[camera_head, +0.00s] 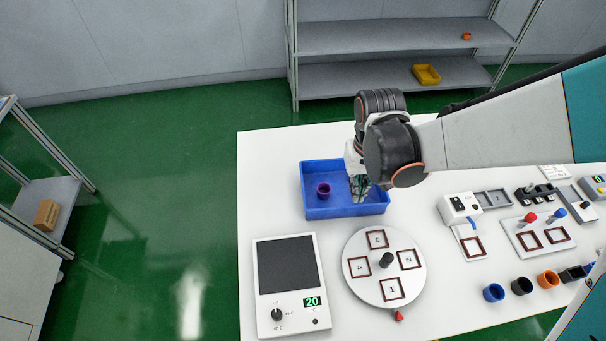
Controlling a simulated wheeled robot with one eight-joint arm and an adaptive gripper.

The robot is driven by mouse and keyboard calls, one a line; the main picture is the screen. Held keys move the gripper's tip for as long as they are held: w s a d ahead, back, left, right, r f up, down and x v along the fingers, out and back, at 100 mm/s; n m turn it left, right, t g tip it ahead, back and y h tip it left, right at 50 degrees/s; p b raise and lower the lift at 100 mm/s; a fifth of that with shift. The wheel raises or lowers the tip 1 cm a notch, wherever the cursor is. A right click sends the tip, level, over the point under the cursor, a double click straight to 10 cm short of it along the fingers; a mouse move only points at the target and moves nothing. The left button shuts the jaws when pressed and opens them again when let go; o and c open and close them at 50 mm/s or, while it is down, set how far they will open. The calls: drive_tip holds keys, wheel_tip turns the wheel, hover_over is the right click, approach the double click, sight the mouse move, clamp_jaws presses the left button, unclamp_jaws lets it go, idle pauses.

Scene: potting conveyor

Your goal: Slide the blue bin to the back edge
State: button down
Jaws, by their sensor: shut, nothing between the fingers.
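The blue bin (345,212) is a shallow open box on the white table (264,153), near the table's far left part. A small purple cup (323,190) stands inside it, left of the middle. There is a strip of bare table between the bin and the back edge. My gripper (360,198) points down over the right part of the bin, with its fingers shut and low. My wrist hides the bin's back right corner. I cannot tell whether the fingertips touch the bin.
A numbered round turntable (361,289) and a hotplate (307,290) stand in front of the bin. Switches, fixtures and several small cups, including an orange cup (548,279), fill the right side. A shelf (390,73) stands behind the table.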

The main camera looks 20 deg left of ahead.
sight(338, 160)
drive_tip(key=s, duration=0.5)
drive_tip(key=f+b, duration=0.2)
drive_tip(key=f, duration=0.1)
drive_tip(key=f+b, duration=0.2)
drive_tip(key=f, duration=0.1)
drive_tip(key=w+f+b, duration=0.1)
drive_tip(key=f+b, duration=0.2)
drive_tip(key=shift+d, duration=0.3)
drive_tip(key=shift+r, duration=0.1)
drive_tip(key=w+a, duration=0.3)
drive_tip(key=w, duration=0.2)
drive_tip(key=w+a, duration=0.3)
drive_tip(key=w, duration=0.2)
drive_tip(key=w+a, duration=0.3)
drive_tip(key=w, duration=0.3)
drive_tip(key=shift+a, duration=0.1)
drive_tip(key=shift+r, duration=0.1)
